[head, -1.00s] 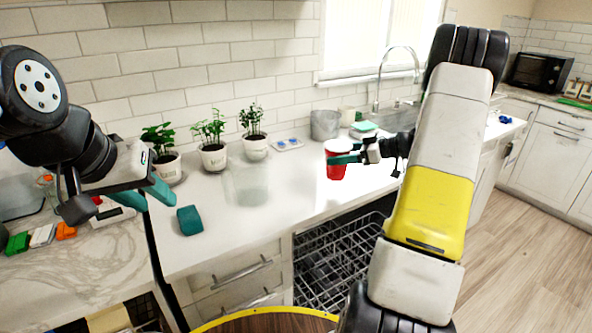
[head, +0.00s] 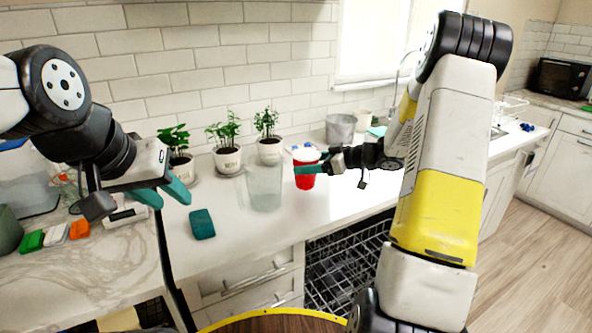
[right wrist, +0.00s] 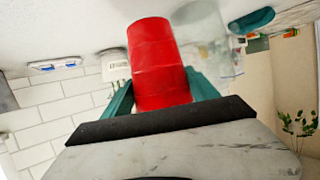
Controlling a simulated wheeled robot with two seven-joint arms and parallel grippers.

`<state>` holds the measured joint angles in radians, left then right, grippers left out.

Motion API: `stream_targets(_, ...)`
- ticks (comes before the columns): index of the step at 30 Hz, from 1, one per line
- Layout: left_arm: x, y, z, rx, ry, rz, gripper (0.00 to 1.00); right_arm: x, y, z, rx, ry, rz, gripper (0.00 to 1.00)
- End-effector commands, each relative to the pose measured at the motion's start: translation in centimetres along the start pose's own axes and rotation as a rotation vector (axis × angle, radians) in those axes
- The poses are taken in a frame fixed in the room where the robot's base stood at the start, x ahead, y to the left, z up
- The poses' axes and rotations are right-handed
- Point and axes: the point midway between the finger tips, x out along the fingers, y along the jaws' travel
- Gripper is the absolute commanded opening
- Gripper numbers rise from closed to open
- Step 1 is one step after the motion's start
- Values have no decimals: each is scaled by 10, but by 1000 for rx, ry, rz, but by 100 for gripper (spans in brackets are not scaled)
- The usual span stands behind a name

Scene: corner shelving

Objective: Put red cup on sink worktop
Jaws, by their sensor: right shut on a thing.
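The red cup (head: 306,181) has a white rim and is upright over the white worktop (head: 238,236), right of a clear glass. I cannot tell whether its base touches the worktop. My right gripper (head: 309,170) is shut on the cup from the right side. In the right wrist view the cup (right wrist: 160,65) sits between the two teal fingers. The sink (head: 497,132) is at the right, mostly hidden behind my right arm. My left gripper (head: 167,198) is open and empty at the left, above the worktop.
The clear glass (head: 264,188) stands close left of the cup. Several potted plants (head: 228,160) line the wall. A grey pot (head: 341,129) stands behind the cup. A teal sponge-like block (head: 202,224) lies at left. An open dishwasher rack (head: 345,265) is below the front edge.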

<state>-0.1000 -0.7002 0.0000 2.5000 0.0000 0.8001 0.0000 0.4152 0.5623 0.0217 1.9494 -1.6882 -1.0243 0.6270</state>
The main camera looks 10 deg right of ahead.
Motion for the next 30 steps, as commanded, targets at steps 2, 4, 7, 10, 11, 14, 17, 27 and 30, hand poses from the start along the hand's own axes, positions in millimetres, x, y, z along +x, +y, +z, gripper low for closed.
stream_targets(2, 0, 0, 0, 0, 0, 0, 36, 6, -4, -2, 0, 1, -2, 25)
stream_targets(4, 0, 0, 0, 0, 0, 0, 36, 15, -10, -3, 1, 0, -5, 25)
stream_targets(7, 0, 0, 0, 0, 0, 0, 36, 19, -8, 18, 7, -2, -1, 25)
stream_targets(10, 0, 0, 0, 0, 0, 0, 36, 23, -7, 28, 4, -1, -1, 25)
stream_targets(11, 0, 0, 0, 0, 0, 0, 36, 24, -7, 29, 2, -1, -1, 25)
stream_targets(14, 0, 0, 0, 0, 0, 0, 36, 24, -7, 30, 0, 0, 0, 25)
stream_targets(17, 0, 0, 0, 0, 0, 0, 36, 24, -7, 30, 0, 0, 0, 25)
stream_targets(27, 0, 0, 0, 0, 0, 0, 36, 25, -7, 34, 0, 0, 0, 88)
stream_targets(30, 0, 0, 0, 0, 0, 0, 36, 25, -7, 34, 0, 0, 0, 90)
